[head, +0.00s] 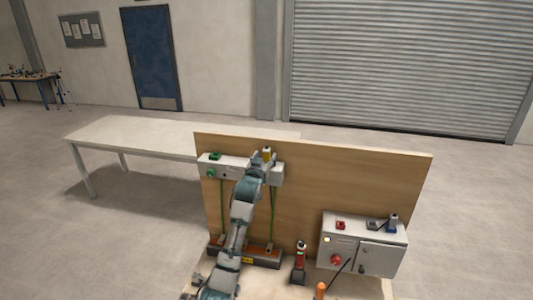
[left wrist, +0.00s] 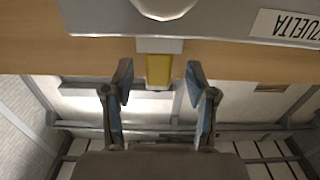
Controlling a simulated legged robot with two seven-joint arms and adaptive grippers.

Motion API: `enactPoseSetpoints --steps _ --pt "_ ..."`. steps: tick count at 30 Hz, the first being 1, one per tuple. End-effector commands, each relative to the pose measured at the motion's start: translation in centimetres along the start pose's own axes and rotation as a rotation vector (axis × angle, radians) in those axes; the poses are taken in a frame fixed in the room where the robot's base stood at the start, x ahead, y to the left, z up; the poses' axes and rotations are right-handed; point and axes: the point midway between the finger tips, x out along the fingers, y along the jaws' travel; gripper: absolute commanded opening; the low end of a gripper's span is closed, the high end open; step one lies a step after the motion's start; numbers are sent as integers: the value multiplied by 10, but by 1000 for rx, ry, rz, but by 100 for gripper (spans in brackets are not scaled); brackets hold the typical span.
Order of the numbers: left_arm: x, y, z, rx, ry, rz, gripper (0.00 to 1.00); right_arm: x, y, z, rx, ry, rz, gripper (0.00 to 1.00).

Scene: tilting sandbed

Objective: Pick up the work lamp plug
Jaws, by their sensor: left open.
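My left gripper (head: 263,158) is at the right end of a grey box (head: 237,169) on the upright wooden panel. In the left wrist view my left gripper (left wrist: 158,88) is open, with one finger on each side of a yellow plug-like piece (left wrist: 158,70). The fingers look apart from it. The yellow piece also shows in the head view (head: 267,152), partly hidden by the gripper. It stands at the grey box's edge. No label shows whether it is the work lamp plug. A green piece (head: 215,156) sits at the box's left end. My right gripper is not visible.
The wooden panel (head: 340,175) stands in front of a long pale table (head: 110,132). A grey cabinet (head: 365,243) with red and blue parts is at the right. A red and black post (head: 300,262) stands left of it. Green cords hang below the grey box.

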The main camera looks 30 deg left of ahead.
Motion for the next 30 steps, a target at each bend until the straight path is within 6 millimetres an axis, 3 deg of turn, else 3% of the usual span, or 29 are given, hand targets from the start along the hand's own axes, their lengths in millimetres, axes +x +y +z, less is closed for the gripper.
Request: enactPoseSetpoints --steps 1,6,15,22,30 --pt "8 1 -5 -1 -2 0 57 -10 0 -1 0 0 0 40" --pt "25 1 -3 -1 -1 0 57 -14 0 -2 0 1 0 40" --pt "28 1 -1 0 1 1 57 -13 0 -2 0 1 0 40" --pt "28 1 -1 0 0 1 0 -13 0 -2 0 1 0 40" --pt "28 1 -1 0 1 1 0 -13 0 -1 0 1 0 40"
